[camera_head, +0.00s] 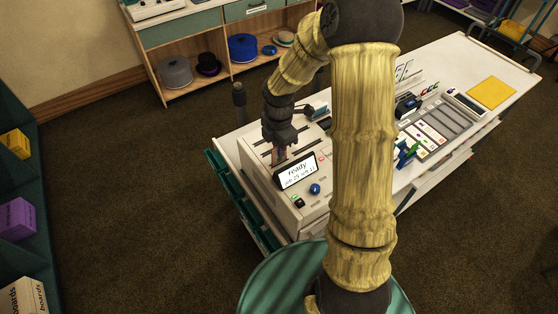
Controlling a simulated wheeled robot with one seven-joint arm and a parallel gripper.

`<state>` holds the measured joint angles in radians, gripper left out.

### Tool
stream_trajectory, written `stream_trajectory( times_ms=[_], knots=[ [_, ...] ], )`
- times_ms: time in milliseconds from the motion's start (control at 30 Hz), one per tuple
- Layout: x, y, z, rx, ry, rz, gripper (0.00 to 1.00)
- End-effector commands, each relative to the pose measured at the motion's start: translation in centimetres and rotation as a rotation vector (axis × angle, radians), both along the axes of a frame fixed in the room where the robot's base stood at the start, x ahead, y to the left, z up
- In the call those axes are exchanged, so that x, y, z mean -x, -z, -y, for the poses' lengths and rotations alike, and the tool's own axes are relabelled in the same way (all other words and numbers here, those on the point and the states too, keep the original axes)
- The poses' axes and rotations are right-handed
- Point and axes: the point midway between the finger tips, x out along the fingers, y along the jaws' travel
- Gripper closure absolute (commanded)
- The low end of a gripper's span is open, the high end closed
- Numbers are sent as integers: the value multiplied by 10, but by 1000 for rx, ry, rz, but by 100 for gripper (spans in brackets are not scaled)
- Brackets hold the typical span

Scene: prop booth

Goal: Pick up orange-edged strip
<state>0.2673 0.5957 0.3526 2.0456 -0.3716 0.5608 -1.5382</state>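My gripper (279,152) points down at the top of a white machine (311,204) on the near left end of the white counter. The fingers are small and dark in this view, and I cannot tell whether they are open or shut. A small reddish-brown patch shows at the fingertips, beside the machine's tilted screen. It may be part of the orange-edged strip, but it is too small to tell. No orange-edged strip can be clearly made out elsewhere. The machine's top has dark slots close to the gripper.
The screen (295,171) and a blue knob (315,188) are on the machine. The white counter (455,70) carries a partitioned tray (436,130) and a yellow sheet (491,92). A wooden shelf with hats (208,64) stands behind. Carpet at left is clear.

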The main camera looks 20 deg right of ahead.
Motion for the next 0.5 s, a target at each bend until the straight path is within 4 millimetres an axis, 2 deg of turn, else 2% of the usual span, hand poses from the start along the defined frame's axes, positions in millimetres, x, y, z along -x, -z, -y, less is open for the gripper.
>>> stream_trajectory(
  times_ms=[500],
  knots=[
    [-1, -6, 0, 1, 1, 1, 100]
  ],
)
